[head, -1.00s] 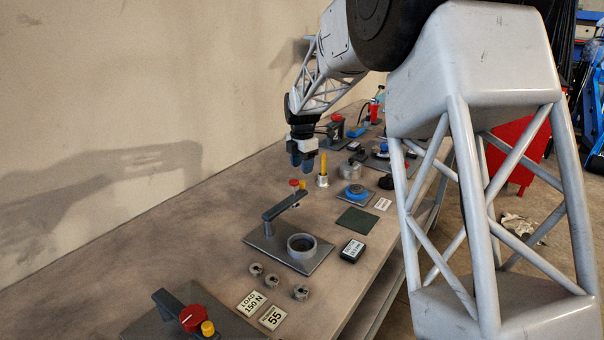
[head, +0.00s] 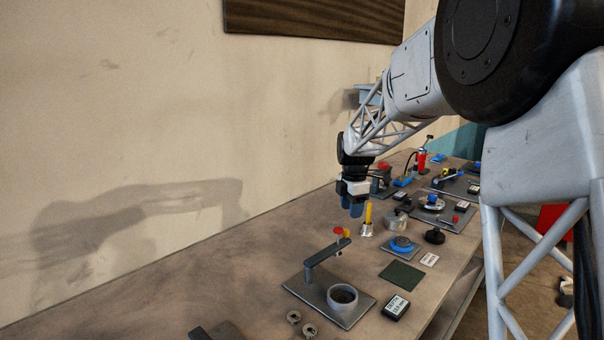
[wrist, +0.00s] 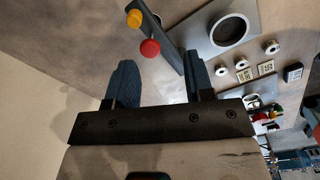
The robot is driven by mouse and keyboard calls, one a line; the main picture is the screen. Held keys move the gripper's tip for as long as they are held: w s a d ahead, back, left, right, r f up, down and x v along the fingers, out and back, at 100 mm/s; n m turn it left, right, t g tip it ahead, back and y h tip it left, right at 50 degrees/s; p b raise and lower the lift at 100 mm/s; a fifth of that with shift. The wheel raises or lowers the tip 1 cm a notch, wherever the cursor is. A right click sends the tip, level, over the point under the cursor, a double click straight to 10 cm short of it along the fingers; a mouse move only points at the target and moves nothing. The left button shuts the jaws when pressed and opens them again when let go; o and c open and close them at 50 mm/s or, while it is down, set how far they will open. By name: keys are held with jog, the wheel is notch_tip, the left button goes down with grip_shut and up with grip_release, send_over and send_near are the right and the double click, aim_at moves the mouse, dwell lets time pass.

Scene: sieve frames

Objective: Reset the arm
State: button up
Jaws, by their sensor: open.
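My gripper (head: 353,207) hangs above the bench in the head view, fingers pointing down. It is open and nothing is between its fingers. In the wrist view its two blue fingers (wrist: 160,80) stand apart, with bare bench showing between them. The nearest station, a grey plate with an arm (head: 320,256) topped by red and yellow knobs, stands in front of the gripper, apart from it. A grey ring (head: 342,297) sits on that plate.
A yellow-handled tool (head: 367,220) stands close to the right of the fingers. A blue round part (head: 402,245), a dark green mat (head: 402,275) and a small display box (head: 395,307) lie to the right.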

jog(key=s+d+r+m+t, duration=0.1)
jog(key=s+r+m, duration=0.2)
jog(key=s+m, duration=1)
jog(key=s+d+r+m+t, duration=0.1)
jog(key=s+r+m, duration=0.15)
jog(key=s, duration=1.95)
jog(key=s+f+m, duration=0.3)
jog(key=s+m, duration=0.3)
jog(key=s, duration=0.7)
jog(key=shift+s+d+f, duration=0.15)
jog(key=shift+s+f, duration=0.25)
